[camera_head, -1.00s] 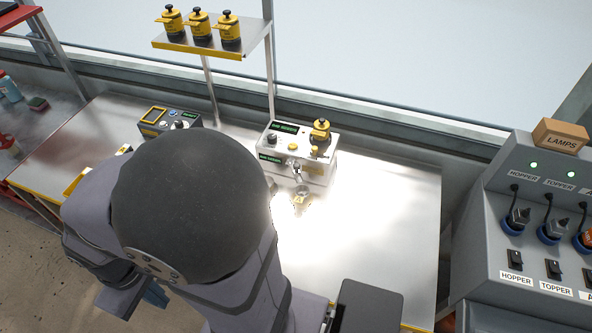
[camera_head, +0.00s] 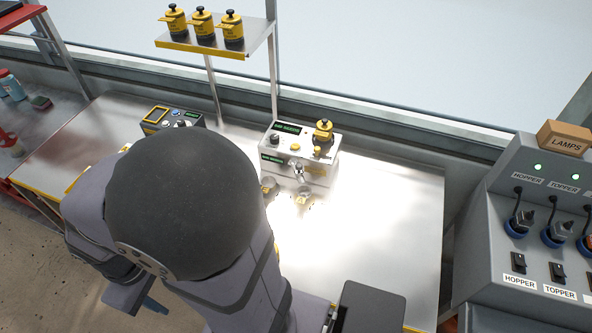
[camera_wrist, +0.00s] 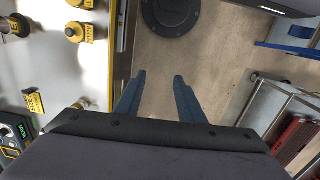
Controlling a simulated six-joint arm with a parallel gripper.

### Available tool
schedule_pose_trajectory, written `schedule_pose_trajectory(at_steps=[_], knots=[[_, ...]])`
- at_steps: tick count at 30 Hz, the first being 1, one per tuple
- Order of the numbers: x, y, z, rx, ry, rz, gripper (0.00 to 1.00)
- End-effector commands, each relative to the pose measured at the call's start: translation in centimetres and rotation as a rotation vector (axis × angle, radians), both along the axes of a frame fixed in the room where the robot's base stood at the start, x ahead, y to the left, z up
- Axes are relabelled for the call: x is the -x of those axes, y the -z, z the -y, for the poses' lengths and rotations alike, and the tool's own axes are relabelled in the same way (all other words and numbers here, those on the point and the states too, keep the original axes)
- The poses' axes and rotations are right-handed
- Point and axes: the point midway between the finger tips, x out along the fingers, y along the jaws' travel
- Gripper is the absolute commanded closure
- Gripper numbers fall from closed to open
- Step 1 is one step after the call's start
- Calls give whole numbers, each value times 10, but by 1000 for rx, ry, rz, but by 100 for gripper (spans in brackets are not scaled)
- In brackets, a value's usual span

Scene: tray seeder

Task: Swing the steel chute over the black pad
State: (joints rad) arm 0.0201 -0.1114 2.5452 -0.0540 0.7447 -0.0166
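A white seeder box (camera_head: 327,171) stands at the back middle of the bench. A small silvery part that looks like the steel chute (camera_head: 299,171) sticks out at its front. Glare blurs this spot, and I cannot make out a black pad for sure. My gripper (camera_wrist: 158,88) is open and empty over the floor in the wrist view, beside the bench edge. In the head view my arm hides most of it.
A dark flat-topped box (camera_head: 368,308) stands at the bench's front edge. A grey lamp console (camera_head: 530,230) is at the right. A shelf (camera_head: 200,43) holds three yellow pots. A control box (camera_head: 170,120) sits back left. The bench's right half (camera_head: 400,215) is clear.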

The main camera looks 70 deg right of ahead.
Motion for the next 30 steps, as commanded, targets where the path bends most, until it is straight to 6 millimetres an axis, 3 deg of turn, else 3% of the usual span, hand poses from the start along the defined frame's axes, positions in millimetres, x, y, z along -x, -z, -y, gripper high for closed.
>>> schedule_pose_trajectory(at_steps=[5, 10, 15, 21, 24, 30], knots=[[17, 42, 55, 123, -102, -157, 65], [43, 78, 144, 297, -261, -423, 65], [66, 96, 243, 462, -426, -736, 65], [76, 103, 339, 619, -592, -1078, 65], [76, 103, 372, 677, -654, -1206, 65], [71, 102, 407, 749, -726, -1354, 65]])
